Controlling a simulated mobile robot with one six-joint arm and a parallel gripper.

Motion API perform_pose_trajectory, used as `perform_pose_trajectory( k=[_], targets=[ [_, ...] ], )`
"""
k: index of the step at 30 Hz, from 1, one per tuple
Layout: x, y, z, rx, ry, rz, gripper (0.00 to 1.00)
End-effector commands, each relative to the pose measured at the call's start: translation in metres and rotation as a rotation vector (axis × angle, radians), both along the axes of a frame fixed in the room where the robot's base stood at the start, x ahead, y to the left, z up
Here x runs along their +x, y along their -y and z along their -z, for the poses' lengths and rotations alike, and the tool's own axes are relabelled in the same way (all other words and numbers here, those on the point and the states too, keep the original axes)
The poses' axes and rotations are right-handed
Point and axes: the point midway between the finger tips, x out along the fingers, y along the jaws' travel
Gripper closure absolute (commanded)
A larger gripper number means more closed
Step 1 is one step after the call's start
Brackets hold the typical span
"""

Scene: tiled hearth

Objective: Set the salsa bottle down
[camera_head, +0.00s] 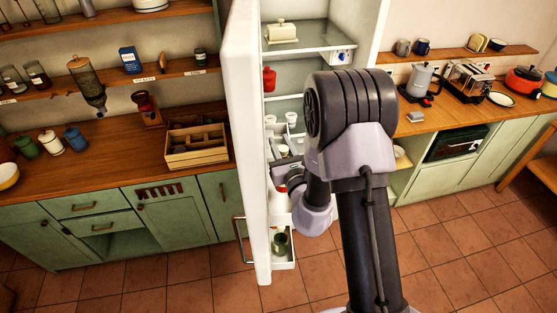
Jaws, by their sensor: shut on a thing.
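My gripper (283,172) is at the open fridge, beside the inner side of its door. It is small in view and partly covered by my wrist and arm. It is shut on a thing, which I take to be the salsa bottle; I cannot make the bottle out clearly. A pale thing with a red patch (281,190) shows just below the gripper, and I cannot tell whether it is held or stands in the door. The fridge door (244,130) is open, with shelves on its inner side.
A red container (268,79) stands higher in the door. A green jar (281,243) is in the lowest door bin. A butter dish (282,31) sits on the upper fridge shelf. A wooden crate (196,158) stands on the left counter (110,160). The tiled floor (470,240) is clear at right.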

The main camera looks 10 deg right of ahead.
Motion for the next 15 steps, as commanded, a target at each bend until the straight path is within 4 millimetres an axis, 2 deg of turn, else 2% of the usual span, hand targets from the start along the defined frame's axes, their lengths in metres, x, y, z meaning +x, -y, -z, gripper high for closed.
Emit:
perform_pose_trajectory(
  k=[15],
  targets=[
    [0.0, -0.001, 0.039, 0.0, -0.001, 0.0, 1.0]
  ],
)
